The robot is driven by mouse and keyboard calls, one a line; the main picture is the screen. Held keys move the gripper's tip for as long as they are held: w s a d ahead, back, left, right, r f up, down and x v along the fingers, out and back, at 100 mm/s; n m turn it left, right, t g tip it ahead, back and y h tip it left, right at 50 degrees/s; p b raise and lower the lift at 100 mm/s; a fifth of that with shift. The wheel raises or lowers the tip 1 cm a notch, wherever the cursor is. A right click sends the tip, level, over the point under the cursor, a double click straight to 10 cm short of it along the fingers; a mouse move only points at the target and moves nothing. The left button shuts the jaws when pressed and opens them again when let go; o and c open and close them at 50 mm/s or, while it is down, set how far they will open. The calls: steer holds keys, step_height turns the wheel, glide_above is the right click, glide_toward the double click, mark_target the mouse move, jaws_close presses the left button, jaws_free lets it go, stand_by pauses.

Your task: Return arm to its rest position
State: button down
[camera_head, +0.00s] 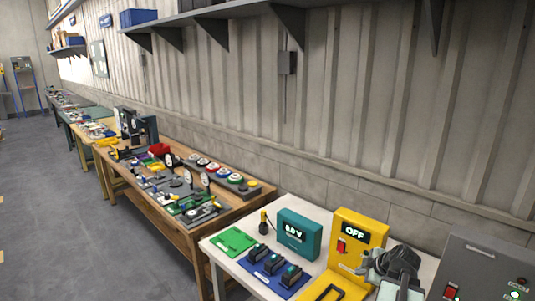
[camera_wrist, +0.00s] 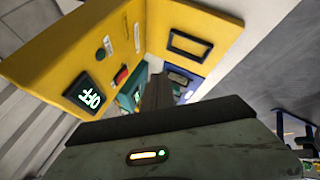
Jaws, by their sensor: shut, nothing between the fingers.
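My gripper (camera_wrist: 158,92) shows in the wrist view with its dark fingers together and nothing between them. It points toward the yellow unit (camera_wrist: 105,50), whose display reads OFF and appears tilted in this view. In the head view my arm's grey and dark end (camera_head: 398,265) is at the lower right, in front of the yellow unit (camera_head: 346,240) and the grey unit beside it. The fingertips cannot be made out there. Whether the fingers touch anything cannot be told.
The white table (camera_head: 228,262) holds a teal unit (camera_head: 299,236) reading 0.0 V, a green tray (camera_head: 230,242) and a blue tray with cells (camera_head: 272,272). A grey unit (camera_head: 484,262) stands at right. A wooden bench (camera_head: 205,231) runs left. Open floor (camera_head: 60,210) lies left; a shelf hangs above.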

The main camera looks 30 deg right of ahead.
steer(key=w+a+f+n+g+y, duration=0.1)
steer(key=w+a, duration=0.4)
steer(key=a, duration=0.6)
steer(key=w+a+f+n+g+y, duration=0.1)
steer(key=w+a+n+y, duration=0.1)
steer(key=w+a, duration=0.65)
steer(key=w+a+f+n+g+y, duration=0.1)
steer(key=w+a, duration=0.2)
steer(key=a, duration=1.1)
steer(key=s+a+f+m+g+h, duration=0.1)
steer(key=s+a+m+g, duration=0.1)
steer(key=a+m, duration=0.4)
steer(key=s+a+f+m+g+h, duration=0.1)
steer(key=s+a+m, duration=0.3)
steer(key=a, duration=0.5)
steer(key=shift+s+a+f+m+g+h+b, duration=0.3)
steer(key=shift+f+m+g, duration=0.5)
steer(key=shift+m, duration=0.6)
